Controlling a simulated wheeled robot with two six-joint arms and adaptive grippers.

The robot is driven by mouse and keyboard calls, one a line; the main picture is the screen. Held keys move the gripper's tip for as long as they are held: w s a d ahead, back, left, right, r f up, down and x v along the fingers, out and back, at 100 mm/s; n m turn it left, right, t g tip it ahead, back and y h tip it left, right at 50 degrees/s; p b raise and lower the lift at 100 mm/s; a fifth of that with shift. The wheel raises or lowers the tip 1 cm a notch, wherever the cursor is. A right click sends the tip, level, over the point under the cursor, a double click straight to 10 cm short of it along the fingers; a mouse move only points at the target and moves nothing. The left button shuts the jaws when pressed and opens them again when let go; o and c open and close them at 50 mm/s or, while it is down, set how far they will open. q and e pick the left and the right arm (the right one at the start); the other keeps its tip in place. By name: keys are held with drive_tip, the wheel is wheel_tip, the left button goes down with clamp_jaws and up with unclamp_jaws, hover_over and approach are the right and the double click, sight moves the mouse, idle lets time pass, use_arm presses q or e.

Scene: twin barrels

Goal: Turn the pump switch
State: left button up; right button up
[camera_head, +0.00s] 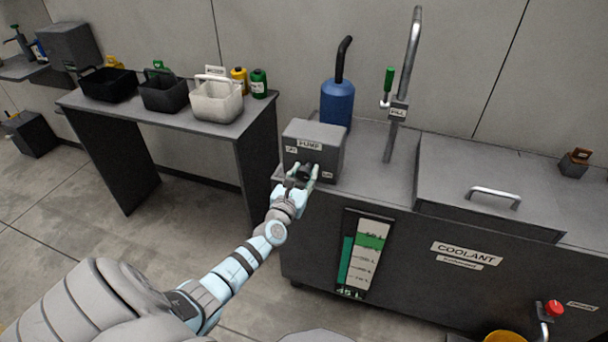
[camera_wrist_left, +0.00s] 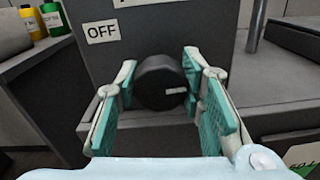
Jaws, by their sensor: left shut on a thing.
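The grey pump box (camera_head: 314,148) stands on the left end of the coolant cabinet, with a PUMP label on its front. Its switch is a round black knob (camera_wrist_left: 160,82) with a small pale mark on its right side in the left wrist view. An OFF label (camera_wrist_left: 102,31) shows up and left of the knob. My left gripper (camera_head: 303,173) is at the box front, its fingers either side of the knob; in the left wrist view the teal-padded fingers (camera_wrist_left: 158,92) flank it, shut on it. In the head view the fingers partly hide the knob. My right gripper is not in view.
The coolant cabinet (camera_head: 420,245) carries a level gauge, a blue pump motor (camera_head: 337,103), an upright pipe with a green handle (camera_head: 389,79), and a lid (camera_head: 490,180). A side table (camera_head: 190,122) with baskets and bottles stands left. A red knob (camera_head: 554,308) is low right.

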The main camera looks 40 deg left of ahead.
use_arm(q)
drive_tip(key=n+b, duration=0.2)
drive_tip(key=n, duration=0.3)
drive_tip(key=shift+f+n+b, duration=0.1)
drive_tip(key=shift+n+b, duration=0.2)
drive_tip(key=n+b, duration=0.2)
drive_tip(key=n, duration=0.3)
drive_tip(key=shift+n, duration=0.3)
drive_tip(key=n+b, duration=0.2)
drive_tip(key=n, duration=0.2)
drive_tip(key=shift+n+b, duration=0.4)
drive_tip(key=shift+n, duration=0.7)
drive_tip(key=o, duration=1.2)
drive_tip(key=shift+a, duration=0.1)
